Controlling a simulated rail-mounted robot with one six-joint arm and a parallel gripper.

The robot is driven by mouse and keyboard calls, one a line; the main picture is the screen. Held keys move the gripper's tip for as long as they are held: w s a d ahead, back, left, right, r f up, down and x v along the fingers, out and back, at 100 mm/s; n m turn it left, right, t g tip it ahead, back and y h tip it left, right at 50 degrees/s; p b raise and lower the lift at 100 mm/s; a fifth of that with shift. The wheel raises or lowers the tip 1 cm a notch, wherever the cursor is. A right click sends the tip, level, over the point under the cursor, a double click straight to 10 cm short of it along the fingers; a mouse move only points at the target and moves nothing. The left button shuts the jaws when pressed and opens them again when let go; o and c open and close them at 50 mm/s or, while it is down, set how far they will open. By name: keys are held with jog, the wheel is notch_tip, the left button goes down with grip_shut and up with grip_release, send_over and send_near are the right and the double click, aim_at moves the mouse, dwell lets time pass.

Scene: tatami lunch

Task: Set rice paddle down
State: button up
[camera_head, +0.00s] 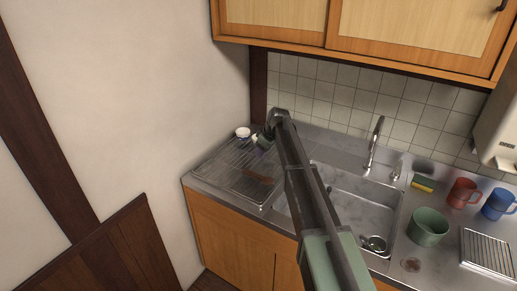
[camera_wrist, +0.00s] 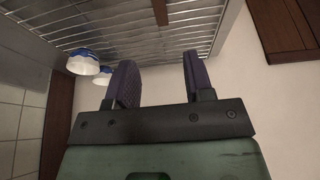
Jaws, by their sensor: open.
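The rice paddle looks like the brown wooden piece (camera_head: 257,177) lying on the wire drying rack (camera_head: 226,168) left of the sink. In the wrist view a brown strip (camera_wrist: 160,12), probably the same paddle, lies on the wires beyond my fingertips. My gripper (camera_head: 260,151) is over the rack, behind the paddle in the head view. In the wrist view its two dark fingers (camera_wrist: 157,75) are spread with nothing between them. My gripper appears apart from the paddle.
A blue and white bowl (camera_head: 243,132) sits at the rack's back; two such pieces show in the wrist view (camera_wrist: 83,62). The sink (camera_head: 345,205) holds a strainer (camera_head: 375,244). A wall borders the left.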

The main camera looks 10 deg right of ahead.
jog(key=s+a+m+g+h, duration=0.2)
jog(key=s+m, duration=0.7)
jog(key=s, duration=3.1)
jog(key=shift+s+f+g+h, duration=0.3)
jog(key=shift+g+h, duration=0.1)
jog(key=shift+h, duration=0.2)
